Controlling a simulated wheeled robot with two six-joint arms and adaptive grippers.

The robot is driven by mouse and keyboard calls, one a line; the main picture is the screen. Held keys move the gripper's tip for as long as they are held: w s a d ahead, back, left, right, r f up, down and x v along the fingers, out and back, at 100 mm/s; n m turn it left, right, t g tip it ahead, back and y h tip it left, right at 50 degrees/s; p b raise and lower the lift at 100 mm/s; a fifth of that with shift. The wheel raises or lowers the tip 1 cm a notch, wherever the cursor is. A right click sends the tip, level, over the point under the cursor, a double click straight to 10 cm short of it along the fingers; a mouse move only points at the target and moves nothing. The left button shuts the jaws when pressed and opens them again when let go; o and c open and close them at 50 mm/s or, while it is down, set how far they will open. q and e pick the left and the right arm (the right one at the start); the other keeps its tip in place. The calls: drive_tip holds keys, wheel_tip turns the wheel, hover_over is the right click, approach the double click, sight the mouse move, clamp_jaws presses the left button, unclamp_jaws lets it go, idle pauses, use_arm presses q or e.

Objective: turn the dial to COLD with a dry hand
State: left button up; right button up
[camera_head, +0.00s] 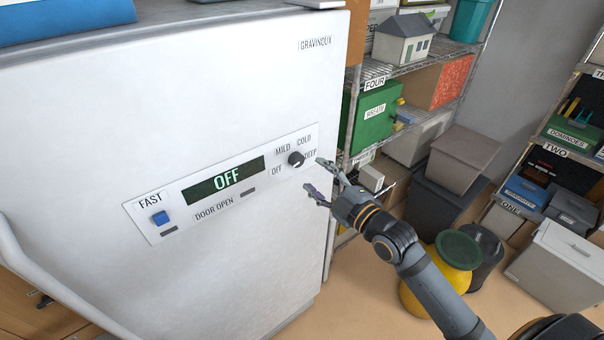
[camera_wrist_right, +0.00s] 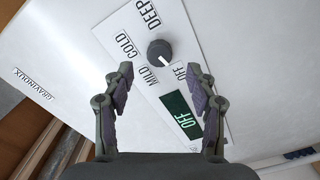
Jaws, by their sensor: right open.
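The dial (camera_head: 296,159) is a small dark round knob on the right end of the control panel (camera_head: 170,236) of a white appliance. OFF, MILD, COLD and DEEP are printed around it. The display (camera_head: 226,180) reads OFF. In the right wrist view the dial (camera_wrist_right: 159,53) sits ahead between the fingers, and a light mark on it seems to face OFF. My right gripper (camera_head: 315,176) is open and empty, just right of the dial and apart from it; its fingers also show in the right wrist view (camera_wrist_right: 160,78). No wetness shows on them. My left gripper is out of view.
The panel also has a blue FAST button (camera_head: 160,218) and a DOOR OPEN label. A white handle (camera_head: 45,285) curves at the left. A wire shelf (camera_head: 405,68) with boxes stands close right of the appliance. A yellow container (camera_head: 412,303) stands on the floor near my right arm.

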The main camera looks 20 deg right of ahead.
sight(300, 162)
drive_tip(key=x, duration=0.3)
drive_tip(key=p+x, duration=0.1)
drive_tip(key=x, duration=0.1)
drive_tip(key=shift+w+a+r, duration=0.25)
drive_tip(key=shift+w, duration=0.1)
drive_tip(key=shift+w+a+f, duration=0.1)
drive_tip(key=shift+w+a, duration=0.05)
drive_tip(key=shift+w, duration=0.25)
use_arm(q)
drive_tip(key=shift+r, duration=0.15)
use_arm(e)
drive_tip(key=shift+c, duration=0.3)
drive_tip(key=c, duration=1.1)
drive_tip(key=shift+f, duration=0.1)
